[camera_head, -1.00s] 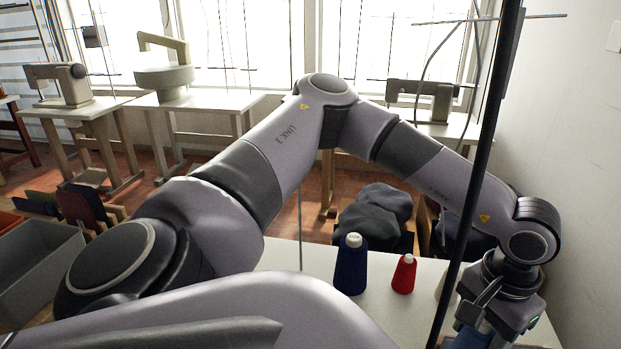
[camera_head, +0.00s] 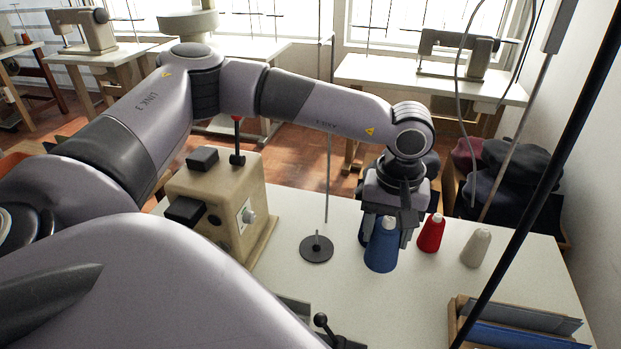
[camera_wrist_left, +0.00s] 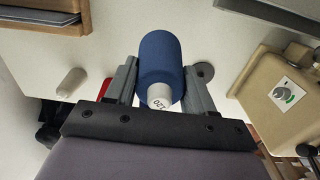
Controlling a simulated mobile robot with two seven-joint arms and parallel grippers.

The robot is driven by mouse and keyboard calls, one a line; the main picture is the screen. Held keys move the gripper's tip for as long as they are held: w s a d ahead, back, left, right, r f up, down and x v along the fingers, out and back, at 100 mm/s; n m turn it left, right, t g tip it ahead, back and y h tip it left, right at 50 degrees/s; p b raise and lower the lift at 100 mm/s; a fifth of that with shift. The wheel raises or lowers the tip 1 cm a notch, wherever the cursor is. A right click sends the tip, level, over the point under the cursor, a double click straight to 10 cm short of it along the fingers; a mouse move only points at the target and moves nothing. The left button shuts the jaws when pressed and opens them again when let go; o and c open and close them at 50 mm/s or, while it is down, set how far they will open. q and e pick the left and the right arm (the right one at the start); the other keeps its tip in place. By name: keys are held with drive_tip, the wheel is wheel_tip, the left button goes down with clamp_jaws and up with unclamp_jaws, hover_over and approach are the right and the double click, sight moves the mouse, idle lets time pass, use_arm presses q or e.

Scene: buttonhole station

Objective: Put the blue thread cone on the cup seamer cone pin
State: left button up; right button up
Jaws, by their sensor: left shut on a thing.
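My left gripper (camera_head: 385,222) points down in the head view, shut on the blue thread cone (camera_head: 381,250). The cone is roughly upright over the white table. In the left wrist view the blue cone (camera_wrist_left: 161,62), with its white "120" top, sits between the fingers (camera_wrist_left: 160,85). The cone pin (camera_head: 317,246), a short pin on a round black base, stands on the table left of the held cone, apart from it. The round base also shows in the wrist view (camera_wrist_left: 205,71). My right gripper is not in view.
A navy cone (camera_head: 362,230) is mostly hidden behind the held one. A red cone (camera_head: 431,233) and a pale cone (camera_head: 476,248) stand to the right. A beige machine (camera_head: 222,205) stands left of the pin. A tray (camera_head: 459,312) is at front right. A thin upright rod (camera_head: 327,180) rises behind the pin.

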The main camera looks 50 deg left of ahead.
use_arm(q)
drive_tip(key=w+a+f+n+b, duration=0.1)
drive_tip(key=w+a+f+n, duration=0.1)
drive_tip(key=a+n, duration=1)
drive_tip(key=w+a+f+n+b, duration=0.1)
drive_tip(key=a+f+n, duration=0.1)
drive_tip(key=a+n, duration=0.95)
drive_tip(key=d+f+n+b, duration=0.1)
drive_tip(key=f+b, duration=0.1)
drive_tip(key=d+f+n+b, duration=0.1)
drive_tip(key=f+b, duration=0.1)
drive_tip(key=f, duration=0.1)
drive_tip(key=d+f+n+b, duration=0.1)
drive_tip(key=d+f+b, duration=0.1)
drive_tip(key=f, duration=0.1)
drive_tip(key=shift+n+b, duration=0.25)
drive_tip(key=shift+b, duration=0.05)
drive_tip(key=shift+f+b, duration=0.35)
drive_tip(key=shift+f, duration=0.3)
drive_tip(key=shift+f+b, duration=0.3)
drive_tip(key=shift+f, duration=0.3)
drive_tip(key=shift+f+b, duration=0.3)
drive_tip(key=shift+f, duration=0.2)
drive_tip(key=o, duration=1.2)
